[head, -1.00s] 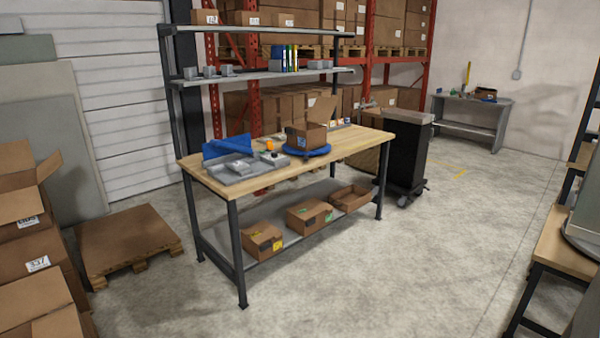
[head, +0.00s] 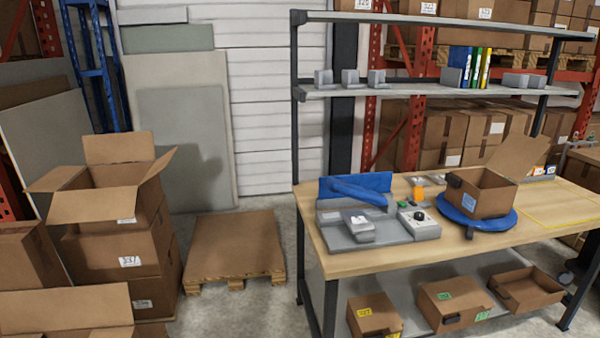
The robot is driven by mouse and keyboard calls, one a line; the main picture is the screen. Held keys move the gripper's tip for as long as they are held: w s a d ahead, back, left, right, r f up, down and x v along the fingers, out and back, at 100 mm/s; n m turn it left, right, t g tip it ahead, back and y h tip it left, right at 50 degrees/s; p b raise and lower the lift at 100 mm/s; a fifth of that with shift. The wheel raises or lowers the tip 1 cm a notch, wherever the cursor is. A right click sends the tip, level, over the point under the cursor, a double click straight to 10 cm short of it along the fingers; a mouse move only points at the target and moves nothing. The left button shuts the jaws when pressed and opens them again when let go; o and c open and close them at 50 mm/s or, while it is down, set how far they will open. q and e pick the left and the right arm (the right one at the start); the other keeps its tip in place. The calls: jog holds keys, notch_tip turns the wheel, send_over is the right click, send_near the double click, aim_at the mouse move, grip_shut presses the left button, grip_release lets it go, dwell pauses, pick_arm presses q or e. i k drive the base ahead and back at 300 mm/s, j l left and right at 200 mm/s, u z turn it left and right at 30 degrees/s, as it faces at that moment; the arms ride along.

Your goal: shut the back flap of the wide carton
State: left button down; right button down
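A brown carton (head: 482,193) sits on a blue round turntable (head: 466,217) on the workbench. One large flap (head: 512,157) stands up and leans outward at its back right. A dark part (head: 454,180) is at its left upper edge, and a light blue label is on its front. Another open carton (head: 108,205) tops the stack at left, its flaps spread and its back flap (head: 119,148) upright. I cannot tell from the picture which one is the wide carton. Neither of my grippers is in view.
The wooden workbench (head: 380,262) also holds a grey fixture (head: 365,235) with blue parts and a control box (head: 419,223). Shelves (head: 420,91) stand above it. Several small cartons (head: 455,302) lie below. A low pallet (head: 234,247) is on the floor left of the bench.

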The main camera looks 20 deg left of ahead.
aim_at(59, 308)
jog(key=i+j+u, duration=0.1)
jog(key=i+u, duration=0.2)
jog(key=u, duration=0.15)
jog(key=i+u, duration=0.25)
jog(key=u, duration=0.2)
jog(key=i+l+u, duration=0.1)
jog(key=i+u, duration=0.2)
jog(key=u, duration=0.15)
jog(key=i+l+u, duration=0.2)
jog(key=u, duration=0.25)
jog(key=i+l+u, duration=0.15)
jog(key=i+u, duration=0.15)
jog(key=u, duration=0.15)
jog(key=i+l+u, duration=0.3)
jog(key=u, duration=0.15)
jog(key=i+l+u, duration=0.25)
jog(key=u, duration=0.2)
jog(key=i+l+u, duration=0.1)
jog(key=l+u, duration=0.35)
jog(key=l, duration=0.1)
